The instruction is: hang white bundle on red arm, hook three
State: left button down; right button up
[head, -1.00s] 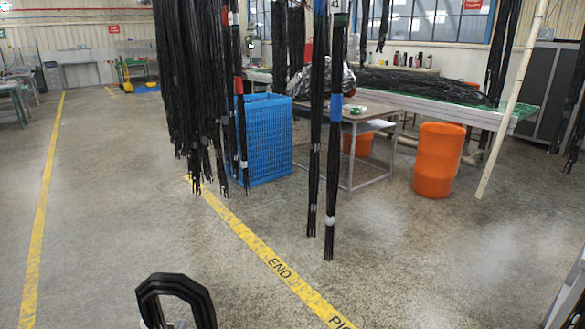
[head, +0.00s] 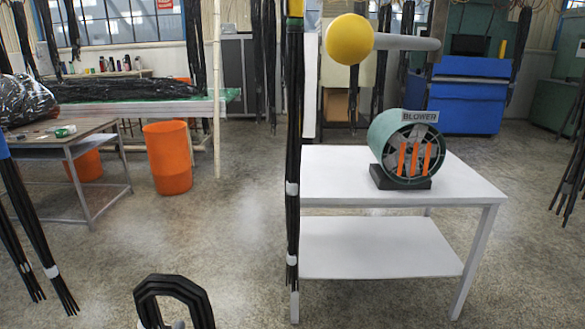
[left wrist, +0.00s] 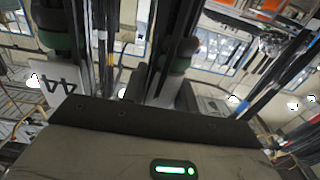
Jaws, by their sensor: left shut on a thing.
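A loop of bent black hose (head: 175,290) shows at the bottom of the head view. My left gripper (head: 178,323) shows only as a small grey part inside this loop, and it is shut on the hose bundle. In the left wrist view dark hoses (left wrist: 158,40) run past the gripper body, but the grip is not clear there. A grey arm (head: 408,42) with a yellow ball end sticks out at upper right. I see no red arm or numbered hook. My right gripper is not in view.
A black hose bundle (head: 293,150) with yellow and white bands hangs at centre. A white table (head: 330,180) with a blower (head: 405,150) stands right of it. Other hoses (head: 35,235) hang at left, near an orange bin (head: 167,157). The floor between is free.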

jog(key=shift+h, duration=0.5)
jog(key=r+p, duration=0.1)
jog(key=p, duration=0.2)
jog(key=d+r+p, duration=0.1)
jog(key=p, duration=0.2)
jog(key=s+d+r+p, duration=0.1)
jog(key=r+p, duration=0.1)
jog(key=p, duration=0.1)
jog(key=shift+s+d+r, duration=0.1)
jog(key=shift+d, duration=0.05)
